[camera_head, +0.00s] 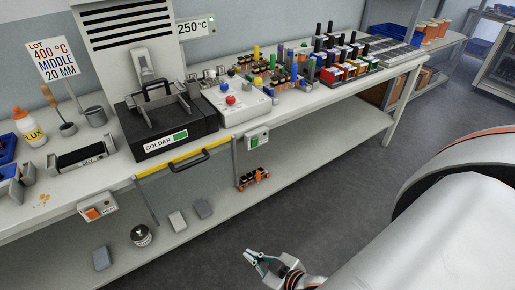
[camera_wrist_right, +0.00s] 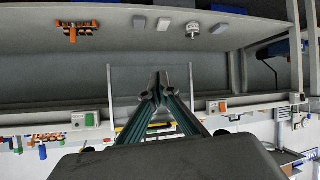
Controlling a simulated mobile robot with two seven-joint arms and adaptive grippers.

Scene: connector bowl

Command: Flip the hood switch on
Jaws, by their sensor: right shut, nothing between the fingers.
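Two switch boxes hang on the front of the bench. One (camera_head: 257,139) is pale with a green part, right of the solder pot; its label is too small to read. The other (camera_head: 98,206) has an orange rocker and a label that seems to read HEAT. In the wrist view the green-marked box (camera_wrist_right: 86,120) is at left and the orange one (camera_wrist_right: 216,107) at right. My right gripper (camera_head: 252,258) is shut and empty, low in front of the bench, apart from both boxes. Its fingertips (camera_wrist_right: 156,92) meet in the wrist view. My left gripper is not in view.
The black solder pot (camera_head: 168,131) stands behind a yellow front edge with a dark handle (camera_head: 188,162). The lower shelf (camera_head: 222,205) holds small blocks and an orange connector piece (camera_head: 253,178). The grey floor (camera_head: 340,200) between gripper and bench is clear.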

